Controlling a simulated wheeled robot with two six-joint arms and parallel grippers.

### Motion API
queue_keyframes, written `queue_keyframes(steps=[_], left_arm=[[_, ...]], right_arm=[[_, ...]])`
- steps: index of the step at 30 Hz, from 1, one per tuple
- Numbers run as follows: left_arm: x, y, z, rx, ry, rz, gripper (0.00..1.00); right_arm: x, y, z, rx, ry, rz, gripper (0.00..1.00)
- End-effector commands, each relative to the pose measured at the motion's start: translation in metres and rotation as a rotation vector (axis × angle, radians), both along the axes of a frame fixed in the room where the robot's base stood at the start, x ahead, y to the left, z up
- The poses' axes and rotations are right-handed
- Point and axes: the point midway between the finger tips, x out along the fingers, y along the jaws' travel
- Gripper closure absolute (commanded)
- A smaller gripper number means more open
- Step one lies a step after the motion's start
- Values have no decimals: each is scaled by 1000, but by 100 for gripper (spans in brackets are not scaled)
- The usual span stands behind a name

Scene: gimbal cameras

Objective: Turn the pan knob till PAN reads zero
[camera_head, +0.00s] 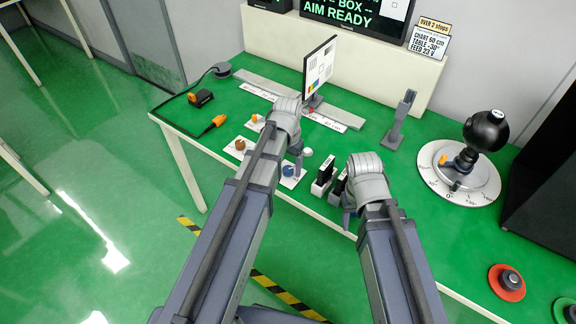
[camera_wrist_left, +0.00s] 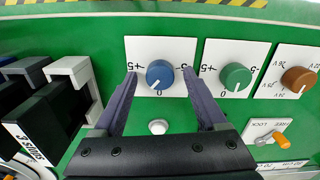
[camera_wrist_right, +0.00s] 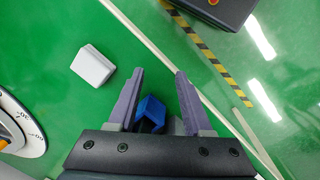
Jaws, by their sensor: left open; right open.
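A blue knob (camera_wrist_left: 160,74) sits on a white plate marked +5, 0 and -5. Its white pointer line aims close to the 0, slightly to the left in the left wrist view. A green knob (camera_wrist_left: 235,76) with a similar scale stands beside it. No PAN label or reading is legible. The blue knob also shows in the head view (camera_head: 288,170). My left gripper (camera_wrist_left: 160,73) is open, its fingers on either side of the blue knob; contact cannot be told. My right gripper (camera_wrist_right: 159,73) is open above the table, a blue block (camera_wrist_right: 151,110) showing between its fingers.
A brown knob (camera_wrist_left: 299,78) and an orange lock lever (camera_wrist_left: 280,138) stand to the right. A test chart (camera_head: 319,68) and dial stand (camera_head: 460,178) are on the table. The screen (camera_head: 352,14) reads AIM READY.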

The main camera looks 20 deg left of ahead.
Motion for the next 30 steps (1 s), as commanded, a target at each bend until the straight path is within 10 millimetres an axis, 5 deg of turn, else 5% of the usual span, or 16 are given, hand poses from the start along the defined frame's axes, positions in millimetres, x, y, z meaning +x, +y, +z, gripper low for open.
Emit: queue_keyframes(steps=[11,30], left_arm=[[0,0,10,0,0,0,26],[0,0,79,0,0,0,26]], right_arm=[[0,0,10,0,0,0,50],[0,0,79,0,0,0,50]])
